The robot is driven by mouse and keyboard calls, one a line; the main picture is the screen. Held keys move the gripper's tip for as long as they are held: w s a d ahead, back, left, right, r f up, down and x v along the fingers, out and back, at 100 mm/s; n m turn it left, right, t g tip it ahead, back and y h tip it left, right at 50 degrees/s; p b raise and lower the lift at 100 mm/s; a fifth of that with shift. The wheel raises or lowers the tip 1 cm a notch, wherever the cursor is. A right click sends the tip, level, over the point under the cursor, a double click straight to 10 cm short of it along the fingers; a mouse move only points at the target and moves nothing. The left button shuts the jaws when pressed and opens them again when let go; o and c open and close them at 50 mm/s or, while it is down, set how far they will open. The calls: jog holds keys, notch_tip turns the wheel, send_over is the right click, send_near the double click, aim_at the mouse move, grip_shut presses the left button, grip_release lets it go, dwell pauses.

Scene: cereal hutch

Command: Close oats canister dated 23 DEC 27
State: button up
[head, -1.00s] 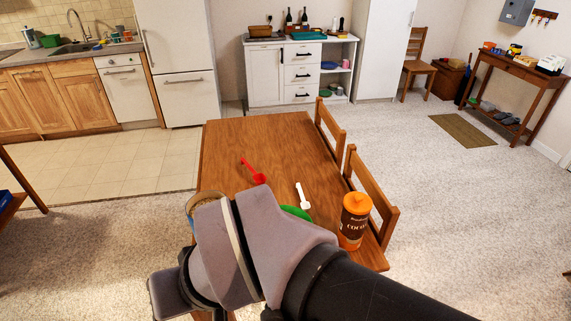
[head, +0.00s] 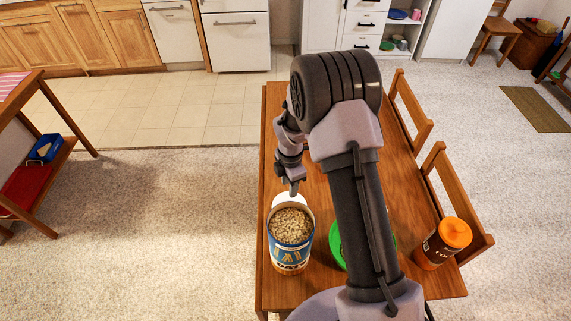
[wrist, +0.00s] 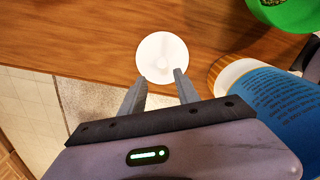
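The oats canister (head: 291,256) is blue and stands upright on the wooden table near its left edge. Its top is uncovered and oats show inside. In the wrist view the canister (wrist: 268,105) is at the right. Its date is not readable. A round white lid (head: 288,199) shows just behind the canister's rim, and in the wrist view the lid (wrist: 162,56) lies just beyond my fingertips. I cannot tell if it touches them. My gripper (wrist: 160,77) has its fingers apart, with nothing visibly clamped. In the head view my gripper (head: 293,188) is just behind the lid.
A green container (head: 337,244) stands right of the oats, partly hidden by my arm. An orange-lidded cocoa canister (head: 440,245) stands near the table's right edge. Two chairs (head: 460,200) line that side. Open floor lies left of the table.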

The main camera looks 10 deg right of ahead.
notch_tip(320, 180, down, 2)
jog(key=shift+s+f+n, duration=0.15)
jog(key=shift+f+n, duration=0.05)
jog(key=shift+n, duration=0.4)
jog(key=shift+f+b, duration=1.6)
jog(key=shift+f, duration=0.55)
jog(key=shift+f, duration=0.25)
jog(key=shift+f+b, duration=1.1)
jog(key=shift+f, duration=0.15)
jog(key=shift+r, duration=0.15)
grip_shut()
